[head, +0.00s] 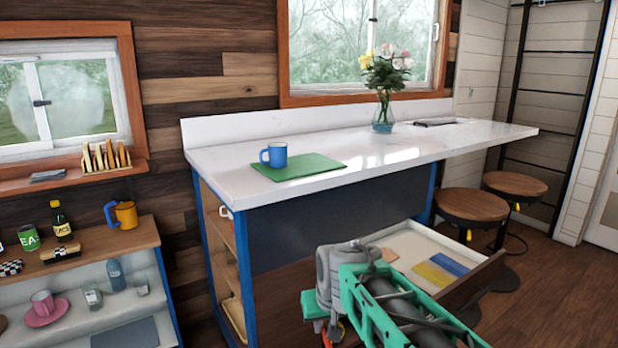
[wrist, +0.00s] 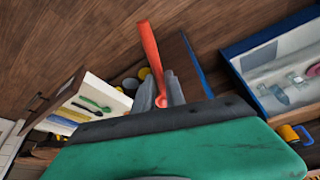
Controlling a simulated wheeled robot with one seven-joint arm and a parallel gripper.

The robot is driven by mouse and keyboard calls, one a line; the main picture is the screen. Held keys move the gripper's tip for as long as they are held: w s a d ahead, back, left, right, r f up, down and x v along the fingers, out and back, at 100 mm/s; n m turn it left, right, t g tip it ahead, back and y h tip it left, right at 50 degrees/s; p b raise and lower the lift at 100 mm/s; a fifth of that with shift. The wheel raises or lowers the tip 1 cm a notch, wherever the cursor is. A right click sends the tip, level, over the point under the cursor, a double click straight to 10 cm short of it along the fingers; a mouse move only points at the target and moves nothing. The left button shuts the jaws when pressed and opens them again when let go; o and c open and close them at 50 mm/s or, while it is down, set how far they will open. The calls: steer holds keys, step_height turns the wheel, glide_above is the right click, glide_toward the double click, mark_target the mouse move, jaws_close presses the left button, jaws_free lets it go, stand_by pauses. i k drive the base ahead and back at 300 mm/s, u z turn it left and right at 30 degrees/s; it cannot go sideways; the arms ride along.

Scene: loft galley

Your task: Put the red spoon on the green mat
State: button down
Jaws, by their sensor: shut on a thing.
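The red spoon (wrist: 150,48) is between the fingers of my gripper (wrist: 160,90) in the wrist view. My gripper is shut on it, and its long handle sticks out past the fingertips. In the head view my gripper is low, in front of the counter and beside the open drawer; its fingertips and the spoon are hard to make out there. The green mat (head: 318,166) lies flat on the white counter, near its front left edge, above the level of my gripper. A blue mug (head: 273,155) stands on the mat's left part.
The open drawer (head: 480,285) juts out below the counter (head: 400,150), holding yellow and blue flat items; green utensils (wrist: 95,103) show in it in the wrist view. A flower vase (head: 383,115) stands farther right. Stools (head: 470,205) are at right, shelves (head: 110,245) at left.

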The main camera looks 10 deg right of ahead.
mark_target(314, 160)
steer(key=z, duration=1.65)
steer(key=i, duration=1.25)
steer(key=u, duration=1.3)
